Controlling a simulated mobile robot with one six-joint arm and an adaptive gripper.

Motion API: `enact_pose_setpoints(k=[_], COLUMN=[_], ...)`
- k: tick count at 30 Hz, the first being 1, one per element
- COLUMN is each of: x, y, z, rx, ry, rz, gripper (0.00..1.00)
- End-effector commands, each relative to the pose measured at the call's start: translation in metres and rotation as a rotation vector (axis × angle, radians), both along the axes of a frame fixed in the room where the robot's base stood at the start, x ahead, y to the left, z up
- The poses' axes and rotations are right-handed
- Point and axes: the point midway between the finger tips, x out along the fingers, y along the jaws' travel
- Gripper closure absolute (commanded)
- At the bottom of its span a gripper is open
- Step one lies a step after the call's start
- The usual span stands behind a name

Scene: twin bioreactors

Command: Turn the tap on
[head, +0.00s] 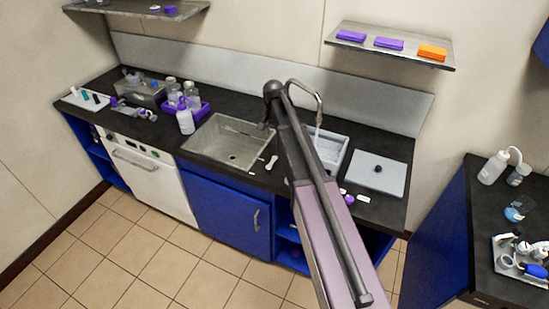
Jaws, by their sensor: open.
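The tap (319,101) is a metal gooseneck at the back of the counter. Its spout bends down over a pale basin (333,146) on the right. A thin pale line shows below the spout; I cannot tell whether it is water. My arm crosses in front of the tap's lower part and hides its base and any handle. My gripper (264,126) is small and dark, open, and hangs left of the tap near the right rim of the metal sink (232,141). Nothing shows in its jaws.
A purple rack of bottles (186,107) stands left of the sink. A grey board (377,174) lies at right. A wall shelf (392,46) with purple and orange boxes hangs above. Small items lie along the counter's front edge. A side bench (490,220) stands at right.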

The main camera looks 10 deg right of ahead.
Motion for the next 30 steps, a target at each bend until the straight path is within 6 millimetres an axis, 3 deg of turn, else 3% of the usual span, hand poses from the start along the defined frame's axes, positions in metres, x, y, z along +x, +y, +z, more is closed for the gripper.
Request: enact_pose_setpoints(k=[11,30], x=[0.000,0.000], y=[0.001,0.002], z=[-0.008,-0.055], rx=[0.000,0.000], ry=[0.000,0.000], rz=[0.002,0.004], gripper=[0.37,0.37])
